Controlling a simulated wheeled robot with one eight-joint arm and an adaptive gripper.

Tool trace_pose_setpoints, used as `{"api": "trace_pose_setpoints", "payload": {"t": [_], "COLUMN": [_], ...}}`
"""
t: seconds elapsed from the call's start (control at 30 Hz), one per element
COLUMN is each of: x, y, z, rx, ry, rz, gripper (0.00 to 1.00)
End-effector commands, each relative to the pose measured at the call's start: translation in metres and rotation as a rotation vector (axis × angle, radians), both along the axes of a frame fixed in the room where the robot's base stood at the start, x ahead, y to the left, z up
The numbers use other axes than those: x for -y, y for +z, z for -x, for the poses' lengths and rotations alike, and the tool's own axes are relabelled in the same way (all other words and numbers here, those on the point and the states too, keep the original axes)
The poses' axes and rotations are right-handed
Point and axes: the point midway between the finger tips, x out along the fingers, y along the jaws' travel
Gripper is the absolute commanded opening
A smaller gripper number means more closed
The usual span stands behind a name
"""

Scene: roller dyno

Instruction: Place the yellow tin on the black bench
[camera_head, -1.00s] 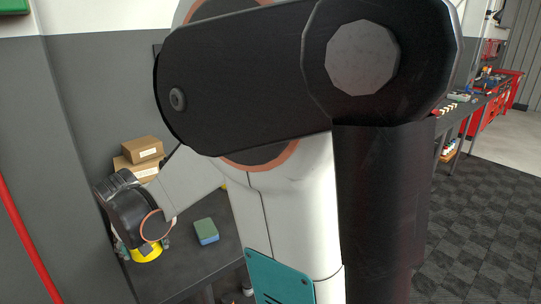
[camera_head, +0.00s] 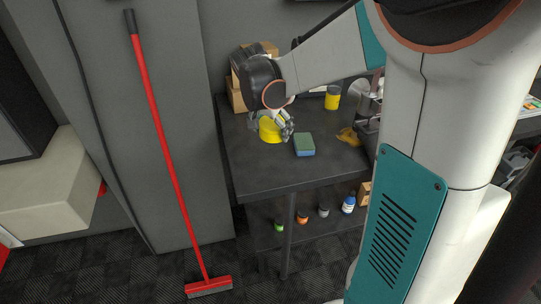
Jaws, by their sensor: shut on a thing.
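The yellow tin (camera_head: 270,130) is over the back left part of the black bench (camera_head: 265,177). My gripper (camera_head: 285,127) is shut on the tin, with its fingers at the tin's right side. The tin looks upright and very low over the bench top; I cannot tell whether its base touches. My wrist and hand hide part of the gripper and the tin's upper edge.
A green and blue sponge (camera_head: 304,145) lies just right of the tin. Cardboard boxes (camera_head: 236,97) stand behind it. A second yellow container (camera_head: 332,98) and a yellow cloth (camera_head: 349,137) are farther right. The bench's front is clear. A red broom (camera_head: 165,150) leans at left.

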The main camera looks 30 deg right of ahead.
Motion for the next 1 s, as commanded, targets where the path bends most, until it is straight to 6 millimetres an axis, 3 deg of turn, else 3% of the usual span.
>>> {"api": "trace_pose_setpoints", "payload": {"t": [0.1, 0.3, 0.57, 0.8, 1.0], "x": [0.0, 0.0, 0.0, 0.0, 0.0], "y": [-0.034, -0.071, -0.087, -0.12, -0.123], "z": [0.0, 0.0, 0.0, -0.001, 0.0], "rx": [0.0, 0.0, 0.0, 0.0, 0.0], "ry": [0.0, 0.001, 0.001, 0.001, 0.001], "rz": [0.0, 0.0, 0.0, 0.0, 0.0], "gripper": [0.39, 0.39, 0.39, 0.39, 0.39]}}
